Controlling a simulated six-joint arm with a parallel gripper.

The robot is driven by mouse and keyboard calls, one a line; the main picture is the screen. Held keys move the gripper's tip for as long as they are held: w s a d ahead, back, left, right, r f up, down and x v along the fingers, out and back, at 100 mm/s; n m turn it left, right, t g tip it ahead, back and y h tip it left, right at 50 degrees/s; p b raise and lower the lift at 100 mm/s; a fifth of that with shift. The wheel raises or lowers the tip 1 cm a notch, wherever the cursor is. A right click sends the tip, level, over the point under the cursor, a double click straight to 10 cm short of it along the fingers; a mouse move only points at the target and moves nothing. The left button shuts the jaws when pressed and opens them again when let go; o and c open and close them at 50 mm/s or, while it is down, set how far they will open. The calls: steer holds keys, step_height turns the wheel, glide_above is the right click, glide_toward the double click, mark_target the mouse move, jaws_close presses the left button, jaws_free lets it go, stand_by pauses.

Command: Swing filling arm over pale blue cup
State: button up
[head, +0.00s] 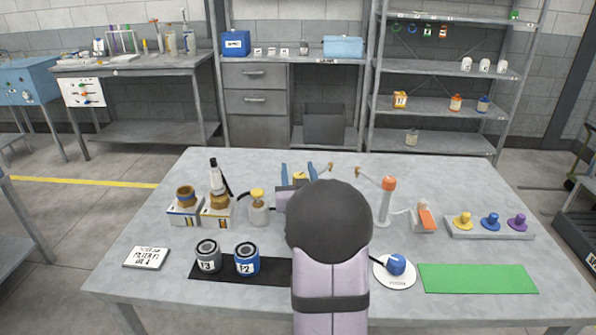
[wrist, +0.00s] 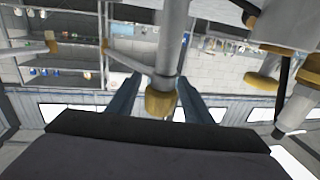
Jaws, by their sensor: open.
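My gripper (head: 298,171) is open, its two blue fingers pointing away from me at the back middle of the table. A yellow-topped part (head: 299,175) shows between the fingers. In the wrist view a grey post (wrist: 172,40) with a brass-coloured end lies between the open fingers (wrist: 157,95); I cannot tell whether they touch it. A thin arm with a brass-coloured tip (head: 328,167) shows just right of the fingers. Another post with an orange top (head: 388,186) carries a thin arm reaching left. I cannot make out a pale blue cup; my arm hides the table's middle.
A grey can (head: 207,257) and a blue can (head: 247,259) stand on a black mat at front left. A blue object (head: 396,264) sits on a white disc, beside a green mat (head: 478,279). Bottles stand at left; a tray of coloured knobs (head: 490,233) lies right.

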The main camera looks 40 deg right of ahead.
steer(key=shift+c, duration=0.7)
jaws_close()
steer(key=shift+f+m+g+h+b, duration=0.1)
steer(key=shift+m+g+h+b, duration=0.2)
steer(key=shift+m+g+h, duration=0.15)
steer(key=shift+s+d+m+g+h+p, duration=0.25)
steer(key=shift+s+m+g+h+p, duration=0.65)
steer(key=shift+m+g, duration=1.95)
steer(key=shift+s+d+m+g+h+p, duration=0.2)
steer(key=shift+s+m+g+h+p, duration=0.35)
steer(key=shift+m+g+h+p, duration=2.15)
steer(key=shift+s+d+m+g+y+b, duration=0.25)
steer(key=shift+s+m+g+y+b, duration=0.85)
steer(key=shift+g, duration=3.4)
steer(key=shift+w+m+h+p, duration=0.3)
steer(key=shift+m+p, duration=0.2)
steer(key=shift+p, duration=0.15)
